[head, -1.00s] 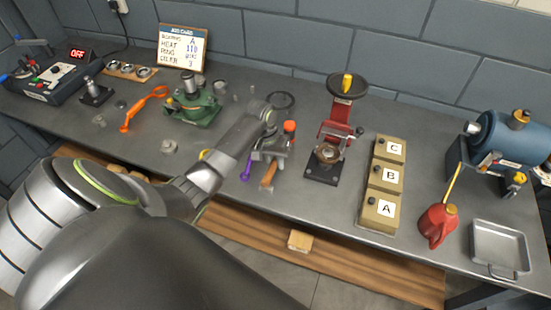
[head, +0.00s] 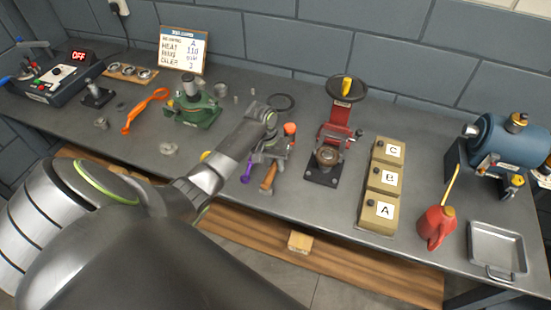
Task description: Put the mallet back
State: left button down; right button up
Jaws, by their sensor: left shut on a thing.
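My left gripper (head: 270,122) is over the tool holder (head: 272,155) near the middle of the bench. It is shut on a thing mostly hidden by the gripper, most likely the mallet. A brown wooden handle (head: 268,179) and a purple handle (head: 247,172) stick out at the front of the holder. An orange-red topped tool (head: 290,129) stands at its right side. I cannot tell whether the brown handle belongs to the held thing. My right gripper is not in view.
A red press (head: 335,125) stands just right of the holder, and a green vise-like fixture (head: 192,105) stands to the left. Boxes A, B and C (head: 380,212), a red oil can (head: 437,226) and a metal tray (head: 497,247) are farther right. A black ring (head: 281,102) lies behind.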

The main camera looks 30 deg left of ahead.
pick_arm(q)
jog(key=shift+f, duration=0.3)
dwell(0.9)
jog(key=c, duration=1.2)
grip_release()
jog(key=shift+s+f, duration=0.1)
jog(key=shift+f, duration=0.05)
jog(key=p+v, duration=0.1)
jog(key=p, duration=0.1)
jog(key=p+v, duration=0.1)
jog(key=v, duration=0.1)
jog(key=d+p+v, duration=0.1)
jog(key=p+v, duration=0.1)
jog(key=shift+w+p, duration=0.2)
jog(key=shift+p, duration=0.15)
jog(key=shift+d+p+v, duration=0.2)
jog(key=shift+p+v, duration=0.55)
jog(key=shift+v, duration=0.4)
jog(key=shift+w, duration=0.1)
